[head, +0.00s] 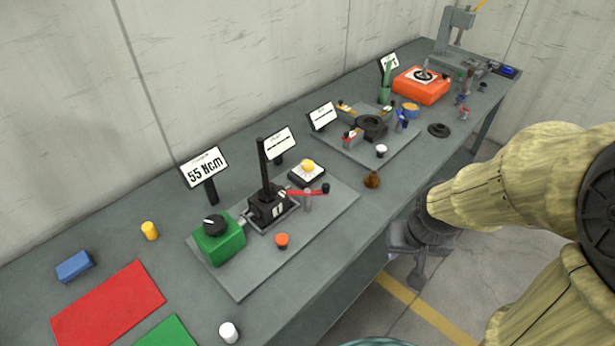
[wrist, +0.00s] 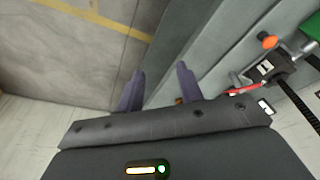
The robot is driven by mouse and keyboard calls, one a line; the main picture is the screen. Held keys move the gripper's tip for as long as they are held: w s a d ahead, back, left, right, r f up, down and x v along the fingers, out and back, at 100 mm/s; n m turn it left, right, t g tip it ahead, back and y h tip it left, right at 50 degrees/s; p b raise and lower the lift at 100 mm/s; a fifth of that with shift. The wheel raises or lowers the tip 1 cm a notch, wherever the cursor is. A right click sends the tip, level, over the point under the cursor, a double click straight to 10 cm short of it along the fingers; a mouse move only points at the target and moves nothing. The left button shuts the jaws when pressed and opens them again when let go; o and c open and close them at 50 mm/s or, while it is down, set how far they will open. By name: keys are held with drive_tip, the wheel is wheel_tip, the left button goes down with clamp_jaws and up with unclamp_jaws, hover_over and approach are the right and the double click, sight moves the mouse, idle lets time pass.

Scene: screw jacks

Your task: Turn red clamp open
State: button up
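The red clamp (head: 302,193) is a red lever arm with a black knob at its right end. It sits beside the black screw jack (head: 266,203) on a grey base plate (head: 245,282) on the bench. In the wrist view a small red part of the clamp (wrist: 238,91) shows beyond the right finger, partly cut off by my gripper body. My gripper (head: 405,270) hangs in front of the bench's front edge, right of and apart from the clamp. In the wrist view its two fingers (wrist: 159,78) stand apart with nothing between them.
A green box with a black knob (head: 218,240) stands left of the jack. An orange button (head: 281,241) and a brown knob (head: 372,180) are near the front edge. A second plate (head: 345,155) with clamps lies farther right. A white cylinder (head: 228,332) stands at the near end.

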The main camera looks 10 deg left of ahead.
drive_tip(key=shift+w, duration=0.4)
drive_tip(key=shift+o, duration=0.7)
drive_tip(key=shift+s+d, duration=0.15)
drive_tip(key=shift+s, duration=0.15)
drive_tip(key=w+a+r+n+g+p, duration=0.1)
drive_tip(key=w+a+r+n, duration=0.1)
drive_tip(key=w+a, duration=0.4)
drive_tip(key=w+a+r+n+p, duration=0.2)
drive_tip(key=w+a+n, duration=0.3)
drive_tip(key=w, duration=0.6)
drive_tip(key=w+a+r+n+g+p, duration=0.1)
drive_tip(key=w+a+r+n+p, duration=0.1)
drive_tip(key=w+a, duration=0.4)
drive_tip(key=w+r+n, duration=0.1)
drive_tip(key=w, duration=0.2)
drive_tip(key=shift+w+a+g, duration=0.3)
drive_tip(key=shift+a, duration=0.1)
drive_tip(key=shift+f, duration=0.1)
